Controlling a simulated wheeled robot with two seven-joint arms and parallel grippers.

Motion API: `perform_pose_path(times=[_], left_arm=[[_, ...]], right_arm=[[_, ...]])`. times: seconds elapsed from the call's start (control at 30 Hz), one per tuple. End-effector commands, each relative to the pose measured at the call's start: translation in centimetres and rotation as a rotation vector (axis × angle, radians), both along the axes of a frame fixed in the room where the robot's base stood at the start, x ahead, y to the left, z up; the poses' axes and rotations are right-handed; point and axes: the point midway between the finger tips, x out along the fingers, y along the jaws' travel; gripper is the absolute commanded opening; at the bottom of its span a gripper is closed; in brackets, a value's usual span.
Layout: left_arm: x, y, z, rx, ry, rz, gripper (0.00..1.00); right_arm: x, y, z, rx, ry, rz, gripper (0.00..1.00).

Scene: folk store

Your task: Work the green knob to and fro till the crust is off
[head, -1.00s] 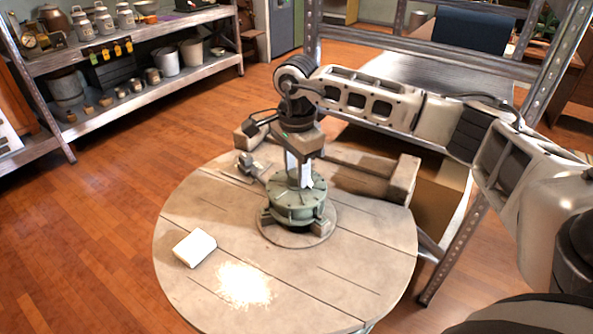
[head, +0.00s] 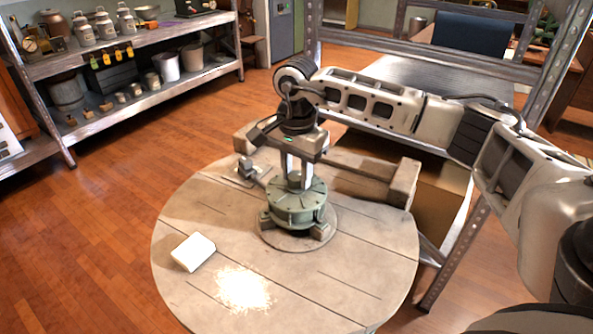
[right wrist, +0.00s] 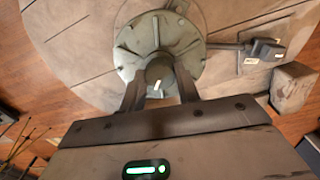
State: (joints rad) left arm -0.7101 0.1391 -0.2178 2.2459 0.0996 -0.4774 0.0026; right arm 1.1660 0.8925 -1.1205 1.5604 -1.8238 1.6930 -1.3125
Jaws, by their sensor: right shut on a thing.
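The green knob (head: 297,208) is a round, ribbed housing with a raised middle post, standing upright on a round plate on the grey wooden table (head: 200,215). It also shows from above in the right wrist view (right wrist: 150,38). My right gripper (head: 295,183) points straight down over it. Its two fingers (right wrist: 160,88) are shut on the middle post, one on each side. A white mark shows on the post's top. I cannot make out any crust on the knob; the fingers hide part of the post. My left gripper is not in view.
A white block (head: 194,251) and a patch of pale crumbs (head: 243,289) lie on the table's front left. A small clamp-like piece (head: 249,171) sits left of the knob. A beam (head: 403,183) and metal rack stand behind right. Loaded shelves (head: 130,105) stand at the back left.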

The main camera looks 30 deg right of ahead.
Motion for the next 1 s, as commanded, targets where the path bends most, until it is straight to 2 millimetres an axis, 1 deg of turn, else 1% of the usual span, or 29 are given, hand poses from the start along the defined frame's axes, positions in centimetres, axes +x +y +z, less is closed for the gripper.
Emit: perform_pose_path(times=[0.1, 0.13, 0.17, 0.2, 0.47, 0.57, 0.67, 0.77, 1.0], left_arm=[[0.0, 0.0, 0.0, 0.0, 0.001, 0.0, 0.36], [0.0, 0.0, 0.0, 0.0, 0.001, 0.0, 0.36], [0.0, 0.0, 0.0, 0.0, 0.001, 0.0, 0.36], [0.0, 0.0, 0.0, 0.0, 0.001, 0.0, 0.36], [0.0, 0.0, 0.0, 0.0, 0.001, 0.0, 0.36], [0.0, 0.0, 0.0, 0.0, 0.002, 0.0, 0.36], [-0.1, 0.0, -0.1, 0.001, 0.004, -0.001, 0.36], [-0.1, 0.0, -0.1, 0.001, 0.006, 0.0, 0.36], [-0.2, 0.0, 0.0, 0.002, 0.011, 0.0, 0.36]], right_arm=[[0.1, 0.0, 0.2, 0.002, -0.003, -0.001, 0.09], [0.1, 0.0, 0.2, 0.003, -0.004, -0.002, 0.4], [0.1, 0.0, 0.2, 0.002, -0.003, -0.002, 0.49], [0.1, 0.0, 0.2, 0.002, -0.003, -0.002, 0.54], [0.0, 0.0, 0.1, 0.001, -0.002, -0.002, 0.54], [0.1, 0.0, 0.6, 0.001, -0.002, -0.002, 0.54], [0.1, 0.0, 2.0, 0.003, -0.004, -0.002, 0.54], [0.1, 0.0, 4.1, 0.001, -0.007, -0.002, 0.54], [0.1, 0.0, 10.0, 0.001, -0.007, -0.002, 0.54]])
